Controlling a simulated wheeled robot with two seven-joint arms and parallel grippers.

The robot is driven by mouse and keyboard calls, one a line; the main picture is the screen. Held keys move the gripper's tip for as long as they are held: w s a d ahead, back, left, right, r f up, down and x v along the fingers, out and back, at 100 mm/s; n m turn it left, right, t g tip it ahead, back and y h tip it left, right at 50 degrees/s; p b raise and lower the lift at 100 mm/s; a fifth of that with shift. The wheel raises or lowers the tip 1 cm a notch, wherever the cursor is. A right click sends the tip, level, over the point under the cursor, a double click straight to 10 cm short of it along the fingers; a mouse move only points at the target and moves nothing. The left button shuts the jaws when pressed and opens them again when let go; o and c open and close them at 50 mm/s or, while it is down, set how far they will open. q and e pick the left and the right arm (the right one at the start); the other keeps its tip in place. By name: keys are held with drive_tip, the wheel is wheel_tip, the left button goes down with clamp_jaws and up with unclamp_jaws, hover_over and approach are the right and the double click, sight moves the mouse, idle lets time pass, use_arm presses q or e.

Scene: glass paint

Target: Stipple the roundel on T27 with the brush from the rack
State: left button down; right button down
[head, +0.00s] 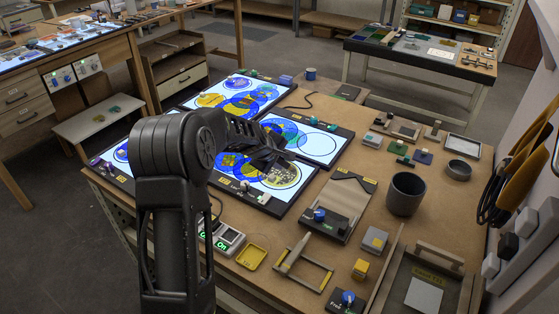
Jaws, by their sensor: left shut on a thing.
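My left gripper (276,157) reaches over the lit glass panels from the lower left, its dark fingers shut. What it holds is dark, small and mostly hidden by the fingers; it appears to be the brush. Below the fingertips is the front lit panel (246,191), with blue and yellow shapes and a pale patterned roundel (288,175). I cannot tell whether the tip touches the glass. The panel tags are too small to read, so I cannot tell which is T27. I cannot make out the brush rack. My right gripper is not in view.
Other lit panels lie behind (238,98) and to the right (318,144). A deep tray (397,277) lies at front right.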

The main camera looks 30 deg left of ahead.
use_arm(q)
drive_tip(key=shift+f+b, duration=0.3)
drive_tip(key=shift+f, duration=0.15)
idle(1.5)
drive_tip(key=shift+r, duration=0.1)
drive_tip(key=shift+r+p, duration=0.95)
drive_tip(key=shift+r, duration=0.15)
drive_tip(key=shift+a, duration=0.15)
drive_tip(key=shift+w+a+f, duration=0.1)
drive_tip(key=shift+w+a, duration=0.05)
drive_tip(key=shift+a, duration=0.05)
drive_tip(key=shift+w+a+b, duration=0.25)
drive_tip(key=shift+a+b, duration=0.1)
drive_tip(key=shift+a, duration=0.4)
drive_tip(key=shift+w+a+b, duration=0.3)
drive_tip(key=shift+a+b, duration=0.05)
drive_tip(key=shift+a, duration=0.35)
drive_tip(key=shift+w+a+b, duration=0.25)
drive_tip(key=shift+a+b, duration=0.1)
drive_tip(key=shift+a, duration=0.4)
